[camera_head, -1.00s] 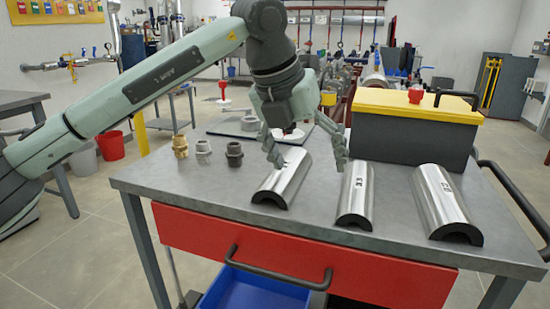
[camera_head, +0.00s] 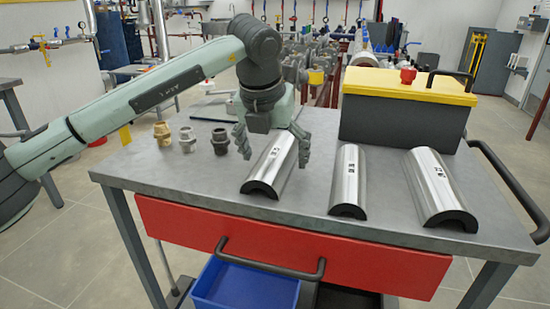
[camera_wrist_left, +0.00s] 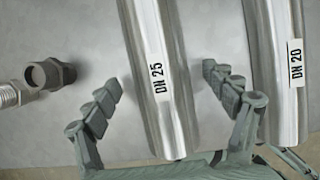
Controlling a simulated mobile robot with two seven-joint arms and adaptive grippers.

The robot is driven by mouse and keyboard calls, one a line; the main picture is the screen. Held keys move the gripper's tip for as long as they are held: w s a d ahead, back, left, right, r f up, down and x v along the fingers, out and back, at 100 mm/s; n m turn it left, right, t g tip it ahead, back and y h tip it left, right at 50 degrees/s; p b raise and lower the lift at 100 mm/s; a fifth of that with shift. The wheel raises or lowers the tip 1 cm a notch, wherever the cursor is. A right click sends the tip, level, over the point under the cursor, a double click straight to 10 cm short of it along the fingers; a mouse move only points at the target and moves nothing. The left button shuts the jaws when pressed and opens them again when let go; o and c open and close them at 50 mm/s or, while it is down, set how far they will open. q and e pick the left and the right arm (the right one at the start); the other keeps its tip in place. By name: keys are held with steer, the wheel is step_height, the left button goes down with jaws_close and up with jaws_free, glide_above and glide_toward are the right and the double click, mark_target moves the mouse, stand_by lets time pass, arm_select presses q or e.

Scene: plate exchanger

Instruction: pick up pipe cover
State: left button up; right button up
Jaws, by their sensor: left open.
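Three silver half-round pipe covers lie on the grey cart top in the head view: a left one (camera_head: 268,172), a middle one (camera_head: 348,180) and a right one (camera_head: 439,188). In the left wrist view the left cover (camera_wrist_left: 167,85) is labelled DN 25 and the middle cover (camera_wrist_left: 276,75) is labelled DN 20. My left gripper (camera_head: 272,148) is open above the left cover. Its fingers (camera_wrist_left: 158,97) stand on either side of that cover, with gaps to it in the wrist view. My right gripper is not in view.
Several pipe fittings (camera_head: 188,139) stand left of the gripper. A dark toolbox with a yellow lid (camera_head: 408,92) stands at the back right. The cart has a red drawer (camera_head: 290,246) with a dark handle and a side rail (camera_head: 510,185).

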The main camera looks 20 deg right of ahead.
mark_target(275, 150)
arm_select(q)
steer(key=c, duration=1.3)
steer(key=shift+r, duration=0.15)
steer(key=shift+r, duration=0.25)
step_height(275, 150, up, 4)
steer(key=shift+a+f+b, duration=0.15)
steer(key=shift+b, duration=0.2)
steer(key=s+a+r+b, duration=0.1)
steer(key=s+a+r, duration=0.4)
steer(key=a, duration=0.5)
steer(key=shift+r+b, duration=0.3)
steer(key=shift+r, duration=0.5)
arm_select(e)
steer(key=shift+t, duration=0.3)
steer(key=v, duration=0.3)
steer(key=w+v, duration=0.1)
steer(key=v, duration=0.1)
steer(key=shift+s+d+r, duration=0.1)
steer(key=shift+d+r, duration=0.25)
